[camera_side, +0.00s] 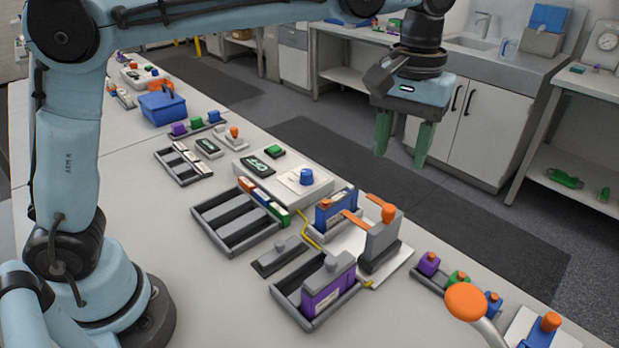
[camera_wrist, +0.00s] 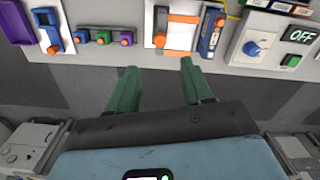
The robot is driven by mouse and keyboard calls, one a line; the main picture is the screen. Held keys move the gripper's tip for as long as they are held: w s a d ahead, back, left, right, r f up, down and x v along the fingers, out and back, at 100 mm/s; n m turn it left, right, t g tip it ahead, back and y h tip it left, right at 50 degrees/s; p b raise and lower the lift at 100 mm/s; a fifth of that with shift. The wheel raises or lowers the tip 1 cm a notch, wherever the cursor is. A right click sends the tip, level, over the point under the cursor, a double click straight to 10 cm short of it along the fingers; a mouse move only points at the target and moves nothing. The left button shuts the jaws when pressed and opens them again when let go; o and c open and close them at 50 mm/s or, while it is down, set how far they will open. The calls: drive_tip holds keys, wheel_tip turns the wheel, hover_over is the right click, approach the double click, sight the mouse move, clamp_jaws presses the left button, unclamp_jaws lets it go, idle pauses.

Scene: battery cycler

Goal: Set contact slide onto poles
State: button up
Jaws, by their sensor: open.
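The contact slide (camera_side: 380,242) is a grey upright block with an orange knob on top, on a white plate. Its orange arms reach left toward a blue battery (camera_side: 335,211) in a grey holder. I cannot tell whether they touch its poles. In the wrist view the slide's orange parts (camera_wrist: 179,19) are at the top centre, with the blue battery (camera_wrist: 209,31) just right of them. My gripper (camera_side: 402,154) is open and empty, pointing down, well above and beyond the slide. Its green fingers also show in the wrist view (camera_wrist: 158,68), apart, over the floor.
A cycler box (camera_side: 282,184) with a blue knob stands left of the battery; its display reads OFF (camera_wrist: 301,35). A purple battery (camera_side: 328,290) sits in a tray in front. The air around my gripper is clear.

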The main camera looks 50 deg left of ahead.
sight(389, 207)
wheel_tip(389, 207, down, 12)
drive_tip(key=shift+r, duration=0.1)
idle(0.5)
drive_tip(key=shift+c, duration=0.3)
clamp_jaws()
drive_tip(key=shift+a, duration=0.1)
